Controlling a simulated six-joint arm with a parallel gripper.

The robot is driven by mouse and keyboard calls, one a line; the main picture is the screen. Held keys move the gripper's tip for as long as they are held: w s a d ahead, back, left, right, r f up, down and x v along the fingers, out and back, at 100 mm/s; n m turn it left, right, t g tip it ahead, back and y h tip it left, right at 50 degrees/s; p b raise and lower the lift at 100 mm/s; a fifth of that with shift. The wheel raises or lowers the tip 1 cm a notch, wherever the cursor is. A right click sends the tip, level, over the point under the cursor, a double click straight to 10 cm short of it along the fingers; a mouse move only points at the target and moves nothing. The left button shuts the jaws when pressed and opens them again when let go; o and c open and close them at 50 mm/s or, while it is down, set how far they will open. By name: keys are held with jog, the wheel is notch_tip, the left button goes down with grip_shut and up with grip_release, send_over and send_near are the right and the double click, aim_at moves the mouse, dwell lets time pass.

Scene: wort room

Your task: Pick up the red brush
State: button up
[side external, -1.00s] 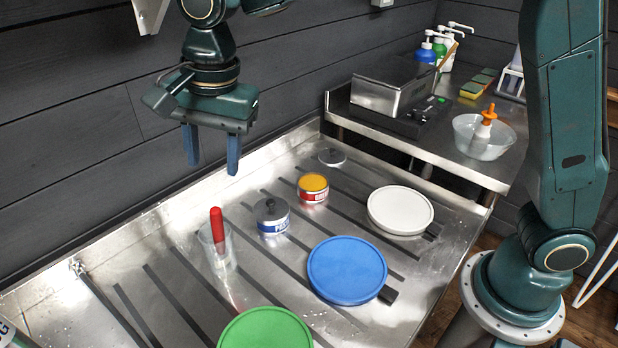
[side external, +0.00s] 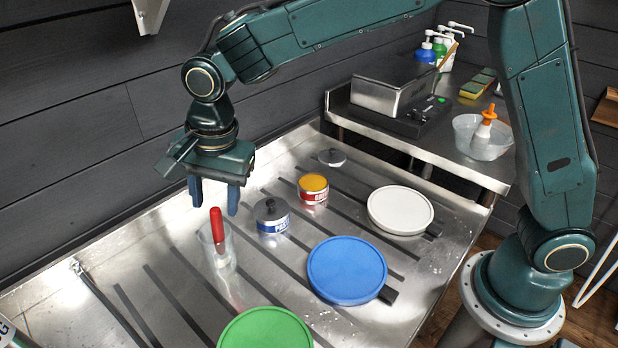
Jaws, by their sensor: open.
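The red brush (side external: 216,226) stands in a clear cup (side external: 228,257) on the metal drain table, its red handle pointing up and its lower part seen through the cup wall. My gripper (side external: 214,205) is open and empty, with its two blue fingers pointing down. In the picture the fingers appear just above and to either side of the handle's top. I cannot tell whether they are in line with it in depth. No contact shows.
A blue-labelled tin with a grey knob (side external: 271,216) and a red tin with a yellow top (side external: 313,188) stand right of the cup. A shelf behind holds a metal box (side external: 388,88) and a clear bowl (side external: 482,138).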

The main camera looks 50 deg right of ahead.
aim_at(219, 239)
jog(key=shift+f, duration=0.2)
jog(key=shift+w+a+f, duration=0.1)
jog(key=shift+w+f, duration=0.05)
jog(key=shift+f, duration=1.1)
jog(key=shift+w+a+f, duration=0.1)
jog(key=shift+w+f, duration=0.05)
jog(key=shift+f, duration=1.05)
jog(key=shift+c, duration=0.4)
grip_shut()
